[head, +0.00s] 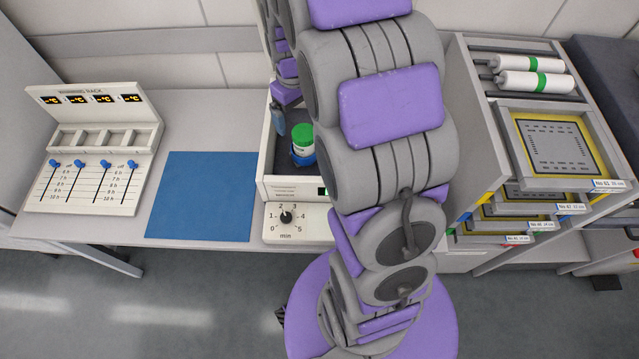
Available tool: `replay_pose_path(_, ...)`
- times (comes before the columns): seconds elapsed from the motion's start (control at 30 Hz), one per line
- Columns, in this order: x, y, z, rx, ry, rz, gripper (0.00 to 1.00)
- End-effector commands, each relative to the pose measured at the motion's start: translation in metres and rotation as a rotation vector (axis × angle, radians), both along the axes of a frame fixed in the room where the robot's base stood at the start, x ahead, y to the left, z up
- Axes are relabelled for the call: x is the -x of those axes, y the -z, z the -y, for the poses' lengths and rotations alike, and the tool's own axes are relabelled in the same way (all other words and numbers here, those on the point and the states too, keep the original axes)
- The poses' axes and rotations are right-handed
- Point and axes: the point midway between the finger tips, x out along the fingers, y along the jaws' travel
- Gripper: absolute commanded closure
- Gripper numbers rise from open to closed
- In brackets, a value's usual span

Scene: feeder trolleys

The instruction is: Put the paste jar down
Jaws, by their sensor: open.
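The paste jar (302,140), white with a green lid, stands upright inside an open white machine with a dark interior. A blue ring or cup shows around its lower part. My gripper (279,122) is just left of the jar and at about its height in the picture; one grey-blue finger shows, apart from the jar. The rest of the gripper is hidden behind my arm. The jaws are open and hold nothing that I can see. The machine's front (291,190) has a minute dial (287,217) below it. My arm covers the machine's right side.
A blue mat (201,197) lies bare on the grey bench, left of the machine. A white warming rack (97,165) with empty slots and blue sliders stands at the far left. At right, a grey trolley holds framed stencils (557,142) and white rollers with green bands (533,73).

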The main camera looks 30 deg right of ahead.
Motion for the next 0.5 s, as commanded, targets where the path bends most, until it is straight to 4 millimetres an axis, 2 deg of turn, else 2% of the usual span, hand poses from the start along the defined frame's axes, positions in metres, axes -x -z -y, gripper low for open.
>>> replay_pose_path(0.03, 0.015, -0.013, -0.012, 0.0, 0.005, -0.001, 0.0)
replay_pose_path(0.2, 0.071, -0.043, -0.046, -0.004, 0.04, -0.031, 0.0)
replay_pose_path(0.27, 0.091, -0.052, -0.056, -0.004, 0.052, -0.041, 0.0)
replay_pose_path(0.5, 0.18, -0.074, -0.091, 0.0, 0.099, -0.084, 0.0)
